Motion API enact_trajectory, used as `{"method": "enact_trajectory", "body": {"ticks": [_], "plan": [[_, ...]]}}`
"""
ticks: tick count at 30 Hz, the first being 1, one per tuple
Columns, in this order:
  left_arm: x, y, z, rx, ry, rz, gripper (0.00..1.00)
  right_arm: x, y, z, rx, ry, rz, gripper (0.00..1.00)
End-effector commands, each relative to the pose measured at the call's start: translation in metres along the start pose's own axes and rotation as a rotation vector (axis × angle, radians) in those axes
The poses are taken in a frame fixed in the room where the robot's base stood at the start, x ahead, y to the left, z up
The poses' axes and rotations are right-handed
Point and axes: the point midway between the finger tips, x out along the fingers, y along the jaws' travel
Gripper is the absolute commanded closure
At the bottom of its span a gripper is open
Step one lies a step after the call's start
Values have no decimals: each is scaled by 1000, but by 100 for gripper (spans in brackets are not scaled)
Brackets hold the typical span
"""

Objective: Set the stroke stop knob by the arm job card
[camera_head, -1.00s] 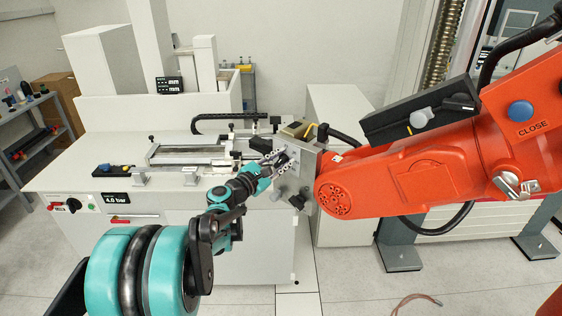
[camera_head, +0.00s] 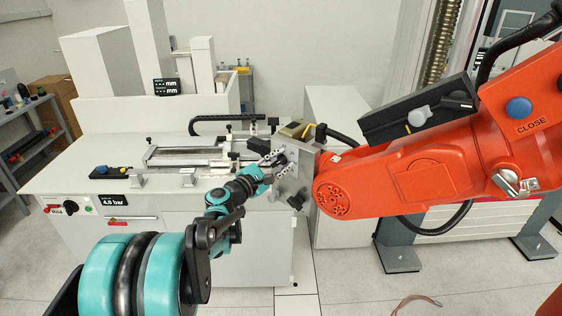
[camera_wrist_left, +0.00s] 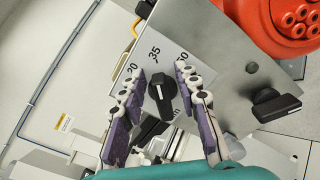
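The stroke stop knob (camera_wrist_left: 162,92) is black with a white line and sits on a grey plate (camera_wrist_left: 205,60) marked 20, 35 and 50. Its line points roughly towards 35 in the left wrist view. My left gripper (camera_wrist_left: 160,78) is open, with one purple-and-white finger on each side of the knob; I cannot tell whether they touch it. In the head view the left gripper (camera_head: 279,167) is in front of the plate (camera_head: 298,178), at the machine's right end. No job card is readable. My right gripper is not in view.
A large orange arm (camera_head: 420,182) with a blue button and "CLOSE" label lies close to the plate's right. A second black knob (camera_wrist_left: 275,105) sticks out right of the fingers. A white machine (camera_head: 75,180) with a rail stands left. Floor shows in front.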

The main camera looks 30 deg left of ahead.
Motion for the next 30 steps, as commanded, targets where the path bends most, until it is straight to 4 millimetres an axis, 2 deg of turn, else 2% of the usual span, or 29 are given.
{"method": "enact_trajectory", "body": {"ticks": [8, 11, 14, 24, 30], "plan": [[-1, 1, 0, -1, 0, 1, 66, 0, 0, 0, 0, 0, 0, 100], [-8, 1, 0, -2, 0, 2, 66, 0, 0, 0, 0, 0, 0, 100], [-23, 2, -1, -1, 2, 4, 66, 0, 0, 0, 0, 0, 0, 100], [-95, 1, -1, -1, 2, 3, 66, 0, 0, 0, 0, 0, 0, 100], [-117, 1, -1, -1, 2, 2, 66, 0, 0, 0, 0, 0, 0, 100]]}}
